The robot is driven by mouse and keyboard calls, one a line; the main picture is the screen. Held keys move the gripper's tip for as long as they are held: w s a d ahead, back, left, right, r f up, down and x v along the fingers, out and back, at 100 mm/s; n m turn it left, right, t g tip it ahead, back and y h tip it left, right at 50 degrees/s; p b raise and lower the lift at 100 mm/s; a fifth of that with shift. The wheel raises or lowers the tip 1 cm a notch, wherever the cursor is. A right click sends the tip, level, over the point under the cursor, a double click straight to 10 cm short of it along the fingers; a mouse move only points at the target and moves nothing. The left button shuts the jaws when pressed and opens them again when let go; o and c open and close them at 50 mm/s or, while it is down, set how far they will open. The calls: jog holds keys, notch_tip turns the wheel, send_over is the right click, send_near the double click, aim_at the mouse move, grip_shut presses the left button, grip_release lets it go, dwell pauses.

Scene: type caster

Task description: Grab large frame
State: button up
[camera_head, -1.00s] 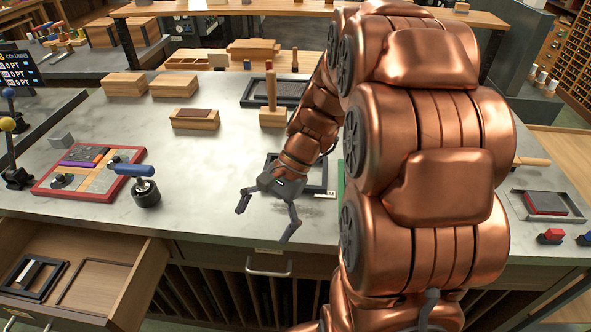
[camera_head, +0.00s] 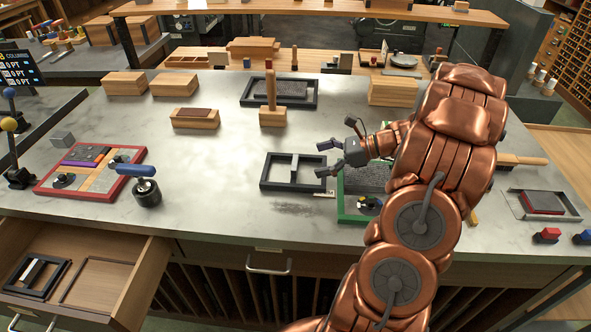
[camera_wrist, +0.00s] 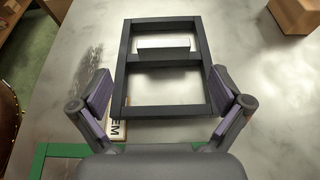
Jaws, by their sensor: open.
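A black rectangular frame (camera_head: 266,171) with a crossbar lies flat on the grey worktop, left of my gripper (camera_head: 320,159). My gripper is open and empty, its fingers pointing left toward the frame's right end. In the wrist view the frame (camera_wrist: 206,72) lies ahead, its near end between the spread fingers of my gripper (camera_wrist: 162,90). A light metal block (camera_wrist: 164,45) sits against the crossbar. I cannot tell the gripper's exact height above the frame.
A green-edged tray (camera_head: 345,200) lies close to the frame's right, partly behind my arm. A black-edged tray (camera_head: 247,95) and a block with an upright handle (camera_head: 272,118) stand behind. A smaller black frame (camera_head: 40,285) lies in the open drawer. Worktop left of the frame is clear.

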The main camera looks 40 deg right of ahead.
aim_at(295, 162)
jog(key=p+x, duration=0.2)
jog(key=x, duration=0.5)
jog(key=shift+w+r, duration=0.1)
jog(key=shift+w, duration=0.15)
jog(key=c, duration=1.9)
